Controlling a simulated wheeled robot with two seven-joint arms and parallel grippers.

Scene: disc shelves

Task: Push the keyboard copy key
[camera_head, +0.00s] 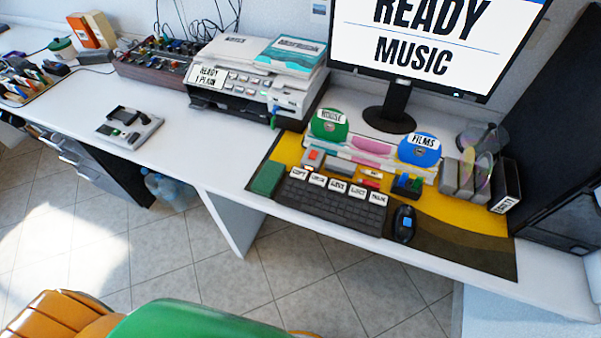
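The dark keyboard (332,208) lies on the yellow and brown desk mat (455,225) in front of the monitor. Along its back edge stands a row of several white-labelled keys. The leftmost label reads as the copy key (299,174); the others are small, with one reading like "SAVE" and one like "EJECT". Nothing covers the copy key in this view. Neither my left nor my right gripper is in view.
A black mouse (403,224) sits right of the keyboard and a green block (267,178) left of it. Behind are a green disc (328,125), a blue disc (419,150) and the monitor (430,45). A printer (255,75) stands left.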

